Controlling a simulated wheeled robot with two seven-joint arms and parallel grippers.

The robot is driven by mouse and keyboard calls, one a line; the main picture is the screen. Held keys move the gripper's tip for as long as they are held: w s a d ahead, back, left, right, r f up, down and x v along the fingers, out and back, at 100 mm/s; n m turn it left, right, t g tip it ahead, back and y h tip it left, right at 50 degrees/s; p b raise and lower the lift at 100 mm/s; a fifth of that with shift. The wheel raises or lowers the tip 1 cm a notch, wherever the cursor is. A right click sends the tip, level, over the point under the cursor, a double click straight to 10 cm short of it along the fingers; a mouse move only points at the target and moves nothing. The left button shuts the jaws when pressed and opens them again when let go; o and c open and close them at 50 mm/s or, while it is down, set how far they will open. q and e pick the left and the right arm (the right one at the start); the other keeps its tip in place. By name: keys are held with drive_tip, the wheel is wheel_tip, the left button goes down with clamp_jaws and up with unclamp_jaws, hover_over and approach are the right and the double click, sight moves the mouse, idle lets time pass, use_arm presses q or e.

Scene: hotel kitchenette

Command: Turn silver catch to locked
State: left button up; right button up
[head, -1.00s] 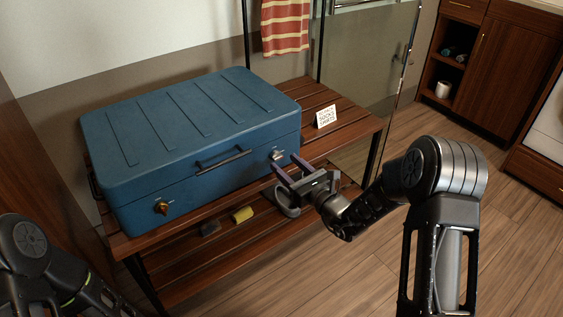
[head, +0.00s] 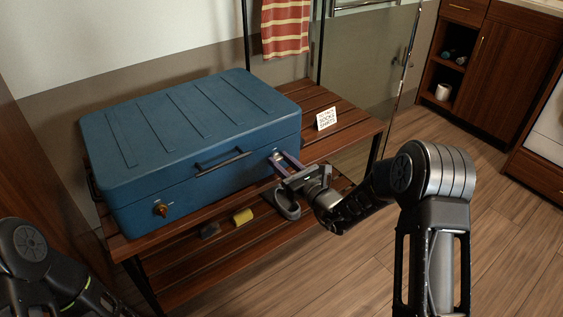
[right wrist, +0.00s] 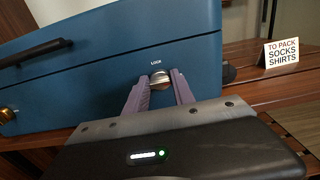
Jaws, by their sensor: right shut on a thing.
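The closed blue suitcase (head: 190,145) lies on a slatted wooden bench. Its silver catch (right wrist: 159,80) is on the front face at the right, below a "LOCK" label in the right wrist view. My right gripper (head: 279,162) is at the catch, with its two purple fingers (right wrist: 160,90) on either side of the knob, shut on it. In the head view the fingers hide most of the catch. A brass-coloured catch (head: 161,209) is on the front face at the left. My left arm shows at the lower left of the head view, but its gripper is out of sight.
A handle (head: 223,162) sticks out of the suitcase front. A small sign (head: 326,118) reading "TO PACK SOCKS SHIRTS" stands on the bench (head: 345,138) to the right. A yellow item (head: 243,216) and a grey shoe-like item (head: 284,204) are on the lower shelf.

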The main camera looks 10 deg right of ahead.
clamp_jaws()
